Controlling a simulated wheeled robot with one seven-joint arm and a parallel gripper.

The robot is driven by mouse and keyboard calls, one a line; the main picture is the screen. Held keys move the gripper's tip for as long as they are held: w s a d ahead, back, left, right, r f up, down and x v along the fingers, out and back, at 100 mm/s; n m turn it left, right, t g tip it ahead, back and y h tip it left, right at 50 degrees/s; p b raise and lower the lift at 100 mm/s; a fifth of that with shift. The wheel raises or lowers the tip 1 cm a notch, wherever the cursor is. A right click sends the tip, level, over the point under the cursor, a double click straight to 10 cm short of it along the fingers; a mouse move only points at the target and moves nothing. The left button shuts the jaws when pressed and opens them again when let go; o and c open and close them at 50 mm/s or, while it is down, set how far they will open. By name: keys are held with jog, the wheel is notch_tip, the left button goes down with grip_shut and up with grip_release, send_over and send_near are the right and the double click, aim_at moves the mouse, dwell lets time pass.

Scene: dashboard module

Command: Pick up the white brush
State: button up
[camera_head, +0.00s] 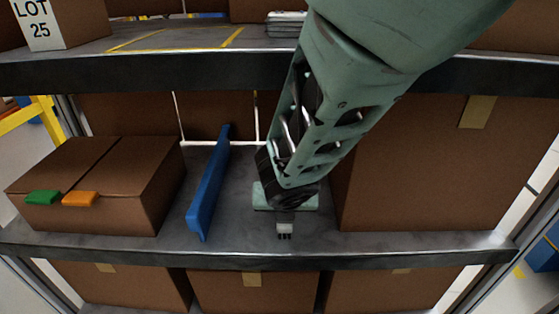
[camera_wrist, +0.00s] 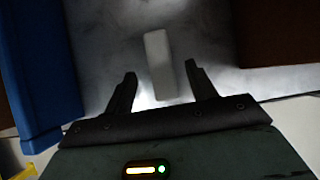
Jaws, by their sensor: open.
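The white brush (camera_wrist: 156,58) shows in the wrist view as a pale, narrow bar on the grey shelf, slightly tilted in the picture. My gripper (camera_wrist: 160,74) is open, with one dark finger on each side of the near part of the bar. Gaps show on both sides, and neither finger appears to touch it. How far the fingertips are above the shelf is unclear. In the head view my gripper (camera_head: 284,214) is over the middle shelf, and my arm hides much of the area. A small pale piece with dark tips shows below it; I cannot tell whether it is the brush.
A blue upright panel (camera_head: 208,186) stands left of my gripper and also fills the left of the wrist view (camera_wrist: 40,65). A large brown box (camera_head: 420,175) is close on the right. Another box (camera_head: 100,185) is farther left. The upper shelf edge (camera_head: 150,70) is above.

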jog(key=b+x, duration=0.1)
jog(key=x, duration=0.3)
jog(key=shift+f, duration=0.2)
jog(key=c, duration=1.2)
jog(key=shift+r, duration=0.2)
